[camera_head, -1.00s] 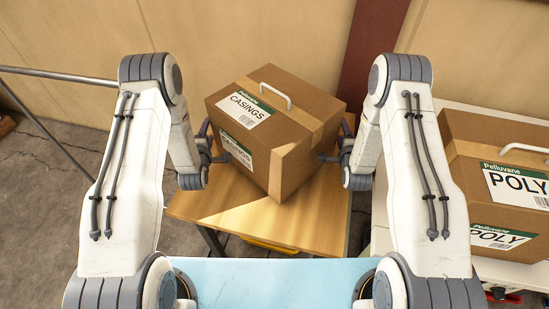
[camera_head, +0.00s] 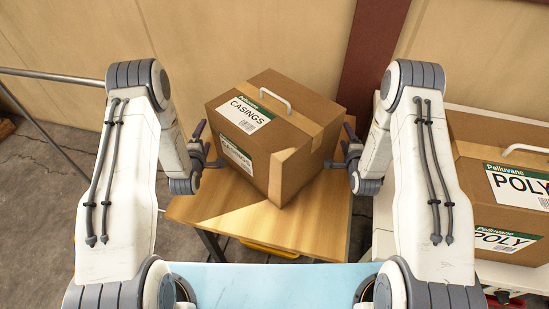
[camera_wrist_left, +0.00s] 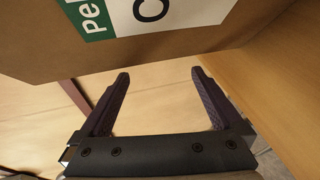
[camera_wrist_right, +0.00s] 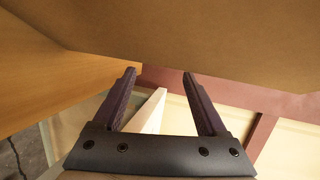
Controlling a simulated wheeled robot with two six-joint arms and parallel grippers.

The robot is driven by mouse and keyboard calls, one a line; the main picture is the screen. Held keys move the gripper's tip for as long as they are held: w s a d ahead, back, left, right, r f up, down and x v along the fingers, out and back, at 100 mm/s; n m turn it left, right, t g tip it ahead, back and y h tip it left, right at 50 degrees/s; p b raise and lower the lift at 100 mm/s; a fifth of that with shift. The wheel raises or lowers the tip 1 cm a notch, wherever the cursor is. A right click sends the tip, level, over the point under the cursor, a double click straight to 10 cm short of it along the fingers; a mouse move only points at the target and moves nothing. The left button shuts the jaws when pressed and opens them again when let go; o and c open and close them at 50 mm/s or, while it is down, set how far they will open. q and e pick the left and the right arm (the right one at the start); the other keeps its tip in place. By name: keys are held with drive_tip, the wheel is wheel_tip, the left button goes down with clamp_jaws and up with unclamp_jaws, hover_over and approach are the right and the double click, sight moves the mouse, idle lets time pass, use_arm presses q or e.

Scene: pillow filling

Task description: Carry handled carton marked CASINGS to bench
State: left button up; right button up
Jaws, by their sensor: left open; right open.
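The brown carton marked CASINGS (camera_head: 275,135) stands on the wooden bench (camera_head: 275,236), turned at an angle, with a white handle (camera_head: 275,99) on its top. My left gripper (camera_head: 209,146) is open and empty at the carton's left side. My right gripper (camera_head: 340,150) is open and empty at its right side, with a small gap to the carton. In the left wrist view the carton (camera_wrist_left: 170,45) fills the top, beyond the open fingers (camera_wrist_left: 160,95). In the right wrist view the carton (camera_wrist_right: 200,40) also spans the top, and nothing is between the fingers (camera_wrist_right: 160,95).
A second carton marked POLY (camera_head: 498,200) stands on a pale table (camera_head: 480,99) at the right. A light blue surface (camera_head: 270,280) lies in front of the bench. A metal rail (camera_head: 50,73) runs at the left. A wall (camera_head: 250,35) stands behind the bench.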

use_arm(q)
drive_tip(key=shift+a, duration=0.1)
use_arm(e)
drive_tip(key=o, duration=0.4)
use_arm(q)
drive_tip(key=v, duration=1.2)
use_arm(e)
drive_tip(key=v, duration=1.2)
use_arm(q)
drive_tip(key=x, duration=0.6)
drive_tip(key=shift+w, duration=0.35)
use_arm(e)
drive_tip(key=x, duration=1.2)
